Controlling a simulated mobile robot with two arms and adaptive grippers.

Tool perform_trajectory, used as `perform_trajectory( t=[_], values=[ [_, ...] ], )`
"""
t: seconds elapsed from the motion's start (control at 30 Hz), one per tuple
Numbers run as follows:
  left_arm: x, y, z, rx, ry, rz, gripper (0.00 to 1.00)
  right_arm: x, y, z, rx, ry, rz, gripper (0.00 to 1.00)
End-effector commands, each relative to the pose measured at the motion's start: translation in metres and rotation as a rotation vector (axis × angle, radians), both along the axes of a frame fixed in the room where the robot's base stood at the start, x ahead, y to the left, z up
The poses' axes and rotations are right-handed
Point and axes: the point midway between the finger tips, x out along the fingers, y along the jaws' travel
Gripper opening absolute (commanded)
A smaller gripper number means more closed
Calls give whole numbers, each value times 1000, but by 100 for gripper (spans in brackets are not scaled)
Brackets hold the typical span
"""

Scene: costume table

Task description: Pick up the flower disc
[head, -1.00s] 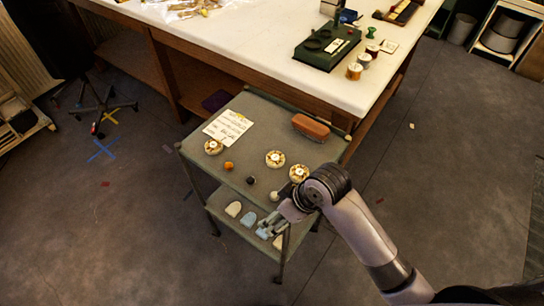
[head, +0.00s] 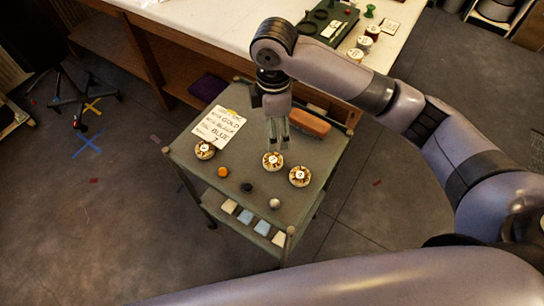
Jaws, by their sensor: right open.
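Three round cream discs with gold-brown patterned rims and small white centres stand on the green cart: a left one (head: 205,150), a middle one (head: 272,162) and a right one (head: 299,176). The patterns are too small to tell which is the flower disc. My right gripper (head: 278,138) points down with open, empty fingers. Its tips are just above or behind the middle disc; whether they touch it cannot be told. My left gripper is out of view.
The cart top (head: 235,205) also holds a handwritten card (head: 217,126), a brown brush-like block (head: 308,122), and small orange (head: 223,172), black (head: 246,187) and pale (head: 275,203) pieces. A white-topped table (head: 230,25) stands behind.

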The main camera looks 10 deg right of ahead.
Motion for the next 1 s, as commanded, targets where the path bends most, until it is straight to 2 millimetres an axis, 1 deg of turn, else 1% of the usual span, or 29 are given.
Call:
perform_trajectory(
  t=[0.03, 0.1, 0.2, 0.3, 0.4, 0.5, 0.67, 0.83, 0.9, 1.0],
  values=[
    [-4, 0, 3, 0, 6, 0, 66, -1, 0, -11, -1, 6, -1, 71],
    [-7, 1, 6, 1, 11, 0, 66, -1, -1, -26, -1, 5, -2, 71],
    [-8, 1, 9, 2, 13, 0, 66, -1, 0, -48, -1, 4, -1, 71],
    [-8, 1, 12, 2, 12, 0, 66, 0, 0, -69, 0, 2, -3, 71],
    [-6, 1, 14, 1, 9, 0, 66, 0, 0, -84, 1, 2, -2, 71],
    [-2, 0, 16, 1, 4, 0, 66, 0, 0, -94, 2, -1, -1, 71],
    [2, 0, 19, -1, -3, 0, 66, 1, 0, -103, 2, 0, -2, 71],
    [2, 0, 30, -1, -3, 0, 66, 5, 0, -127, 1, 2, -3, 71],
    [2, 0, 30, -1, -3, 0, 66, 5, 0, -138, 1, 1, -2, 71],
    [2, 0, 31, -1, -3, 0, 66, 6, -1, -147, 1, -2, -1, 71]
  ],
)
